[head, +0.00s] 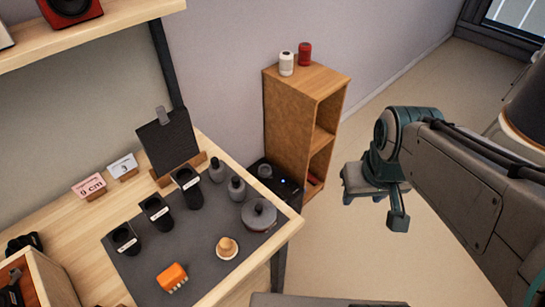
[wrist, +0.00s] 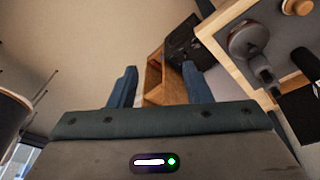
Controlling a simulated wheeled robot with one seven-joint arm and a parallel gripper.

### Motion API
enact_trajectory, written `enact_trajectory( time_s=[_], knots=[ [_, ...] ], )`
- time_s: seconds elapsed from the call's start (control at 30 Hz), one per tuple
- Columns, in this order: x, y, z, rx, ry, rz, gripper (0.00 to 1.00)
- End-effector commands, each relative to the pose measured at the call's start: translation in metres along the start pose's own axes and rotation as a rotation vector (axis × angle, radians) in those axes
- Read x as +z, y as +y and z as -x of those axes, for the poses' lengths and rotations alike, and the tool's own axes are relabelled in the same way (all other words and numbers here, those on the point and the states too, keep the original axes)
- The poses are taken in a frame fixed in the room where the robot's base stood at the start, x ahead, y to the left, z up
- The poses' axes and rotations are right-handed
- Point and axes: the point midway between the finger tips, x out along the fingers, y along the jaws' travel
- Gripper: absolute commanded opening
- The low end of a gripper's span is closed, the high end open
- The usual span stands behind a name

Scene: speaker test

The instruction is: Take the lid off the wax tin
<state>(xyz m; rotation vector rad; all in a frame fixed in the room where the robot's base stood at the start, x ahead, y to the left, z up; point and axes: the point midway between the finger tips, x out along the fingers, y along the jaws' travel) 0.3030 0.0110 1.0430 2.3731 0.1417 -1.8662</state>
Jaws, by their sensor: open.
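A round grey lidded tin (head: 259,213) with a small knob on top sits on the dark mat at the table's right corner; I take it for the wax tin. Its lid appears to be on. It also shows in the wrist view (wrist: 247,38), at the upper right. My gripper (head: 375,208) is open and empty, over the floor to the right of the table, well apart from the tin. In the wrist view both blue fingers (wrist: 160,88) stand wide apart with nothing between them.
The dark mat (head: 205,256) also holds black cups, two grey bottles (head: 237,189), an orange brush (head: 172,278) and a wooden knob-like piece (head: 227,247). A wooden shelf unit (head: 290,115) stands behind the table's right end. The floor around my gripper is clear.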

Motion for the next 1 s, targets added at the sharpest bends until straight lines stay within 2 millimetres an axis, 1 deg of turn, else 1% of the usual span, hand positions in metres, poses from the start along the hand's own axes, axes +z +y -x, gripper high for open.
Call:
enact_trajectory(
  time_s=[0.17,0.2,0.27,0.3,0.37,0.43,0.5,0.6,0.7,0.8,0.93,1.0],
  knots=[
    [-0.031,-0.029,-0.005,-0.016,-0.051,0.452,0.45],
    [-0.038,-0.037,-0.007,-0.024,-0.062,0.578,0.45],
    [-0.049,-0.050,-0.010,-0.039,-0.078,0.764,0.45],
    [-0.056,-0.060,-0.013,-0.052,-0.087,0.891,0.45],
    [-0.065,-0.076,-0.017,-0.073,-0.099,1.081,0.45],
    [-0.074,-0.096,-0.023,-0.103,-0.109,1.302,0.45],
    [-0.082,-0.117,-0.029,-0.138,-0.114,1.517,0.45],
    [-0.089,-0.146,-0.037,-0.187,-0.112,1.792,0.45],
    [-0.092,-0.169,-0.044,-0.231,-0.103,2.008,0.45],
    [-0.093,-0.186,-0.048,-0.264,-0.092,2.157,0.45],
    [-0.093,-0.196,-0.053,-0.287,-0.085,2.255,0.45],
    [-0.091,-0.198,-0.061,-0.294,-0.085,2.271,0.45]
  ],
)
